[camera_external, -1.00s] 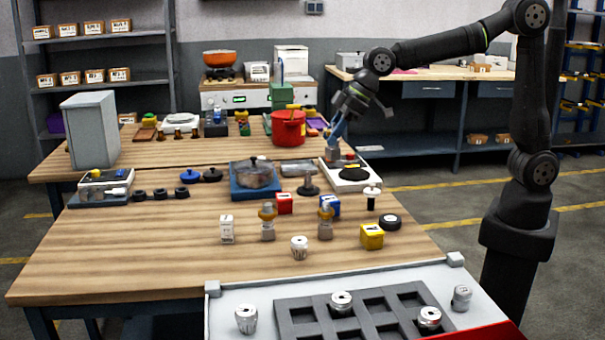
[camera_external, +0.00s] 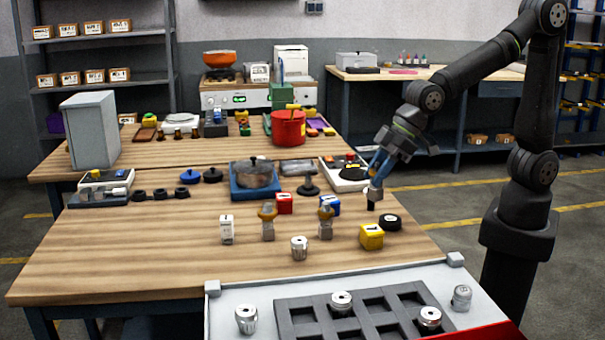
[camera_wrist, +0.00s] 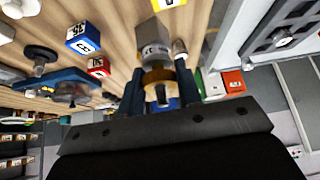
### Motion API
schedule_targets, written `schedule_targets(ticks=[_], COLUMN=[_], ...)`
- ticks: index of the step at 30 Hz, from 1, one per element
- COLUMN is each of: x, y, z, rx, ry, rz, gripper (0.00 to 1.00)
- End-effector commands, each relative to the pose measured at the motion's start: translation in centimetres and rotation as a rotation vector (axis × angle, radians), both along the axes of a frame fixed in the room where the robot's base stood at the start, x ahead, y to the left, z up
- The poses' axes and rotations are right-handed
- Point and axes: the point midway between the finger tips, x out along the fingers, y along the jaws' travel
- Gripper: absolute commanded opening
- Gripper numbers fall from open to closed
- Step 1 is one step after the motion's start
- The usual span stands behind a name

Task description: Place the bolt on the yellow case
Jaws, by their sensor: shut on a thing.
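The yellow case (camera_external: 371,237) stands on the front right of the wooden table; part of it shows at the top of the wrist view (camera_wrist: 168,3). My gripper (camera_external: 377,180) is above the table, behind the case. In the wrist view its fingers (camera_wrist: 161,85) are shut around the brass-coloured ring of a grey-bodied fitting (camera_wrist: 152,38). The fitting's grey body hangs below the fingertips in the external view (camera_external: 375,194). A black upright piece (camera_external: 370,206) shows just under it; I cannot tell if they touch. I cannot identify a bolt for certain.
A blue case (camera_external: 329,205), a red case (camera_external: 284,204) and two brass-topped fittings (camera_external: 268,231) stand to the left. The grey tray (camera_external: 290,318) is in front. The table's front left is clear.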

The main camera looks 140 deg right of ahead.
Motion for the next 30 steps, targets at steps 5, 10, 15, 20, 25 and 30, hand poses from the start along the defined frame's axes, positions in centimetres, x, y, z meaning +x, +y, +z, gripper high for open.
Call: schedule_targets(ticks=[5,10,15,20,25,30], x=[2.5,3.1,3.0,3.0,3.0,3.0], y=[1.1,1.3,1.3,1.3,1.3,1.3], z=[-1.5,-2.4,-4.9,-5.9,-5.9,-6.2], rx=[-0.002,-0.001,0.0,-0.001,-0.002,-0.002], ry=[-0.001,-0.001,0.002,-0.002,-0.002,-0.002], rz=[0.003,0.0,0.0,0.0,0.0,0.0], gripper=[0.0,0.0,0.0,0.0,0.0,0.0])
